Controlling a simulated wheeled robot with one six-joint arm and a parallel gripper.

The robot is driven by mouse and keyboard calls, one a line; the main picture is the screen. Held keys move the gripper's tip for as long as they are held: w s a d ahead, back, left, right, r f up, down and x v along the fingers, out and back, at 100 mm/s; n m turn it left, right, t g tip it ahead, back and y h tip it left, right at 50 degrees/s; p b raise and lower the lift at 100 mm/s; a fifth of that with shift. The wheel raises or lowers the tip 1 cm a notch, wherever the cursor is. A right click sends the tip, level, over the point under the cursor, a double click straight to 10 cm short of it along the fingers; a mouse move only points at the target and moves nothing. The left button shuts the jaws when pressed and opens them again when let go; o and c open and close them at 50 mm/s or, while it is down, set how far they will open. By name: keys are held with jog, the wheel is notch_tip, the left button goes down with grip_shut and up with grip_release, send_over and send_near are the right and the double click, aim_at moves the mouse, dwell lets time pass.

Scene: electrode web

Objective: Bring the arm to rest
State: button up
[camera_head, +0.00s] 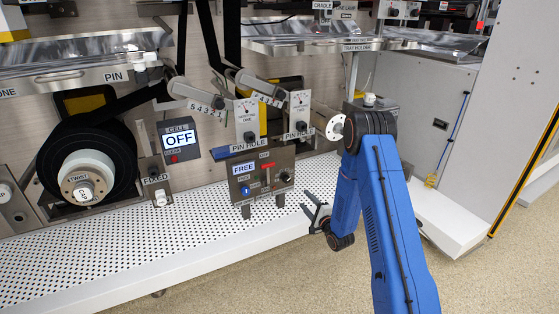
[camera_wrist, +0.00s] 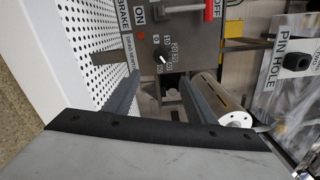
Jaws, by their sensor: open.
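My gripper (camera_head: 314,211) is open and empty at the end of my bent blue arm, just above the white perforated shelf (camera_head: 150,246). It is to the right of the grey control box (camera_head: 262,180), apart from it in the head view. In the wrist view my gripper (camera_wrist: 158,86) shows two dark fingers spread apart with nothing between them. The control box face (camera_wrist: 178,40) with its black knob lies beyond the fingertips, and a pale metal cylinder (camera_wrist: 218,100) shows beside the right finger.
A black roll (camera_head: 85,165) on a pale hub stands at the left. An OFF display (camera_head: 179,138) and two PIN HOLE plates (camera_head: 247,120) are behind the shelf. A grey cabinet (camera_head: 425,115) is at the right. The floor (camera_head: 500,270) at the lower right is clear.

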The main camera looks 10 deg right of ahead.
notch_tip(320, 180, up, 15)
jog(key=s+d+n+g+h, duration=0.2)
jog(key=n+g+h, duration=0.1)
jog(key=n, duration=0.2)
jog(key=s+d+r+n+g+h, duration=0.2)
jog(key=s+r+n+g, duration=0.15)
jog(key=s+r, duration=0.85)
jog(key=s+a+r+n+g, duration=0.1)
jog(key=s+r+n+g, duration=0.1)
jog(key=s, duration=1.2)
jog(key=s+r+n+g, duration=0.2)
jog(key=s+n, duration=0.2)
jog(key=s, duration=1)
jog(key=s+a+r+n+g, duration=0.1)
jog(key=s+r+n+g, duration=0.1)
jog(key=s, duration=1.2)
jog(key=shift+s+a+r+n+h, duration=0.2)
jog(key=shift+s+a+n+h, duration=0.1)
jog(key=shift+n, duration=0.15)
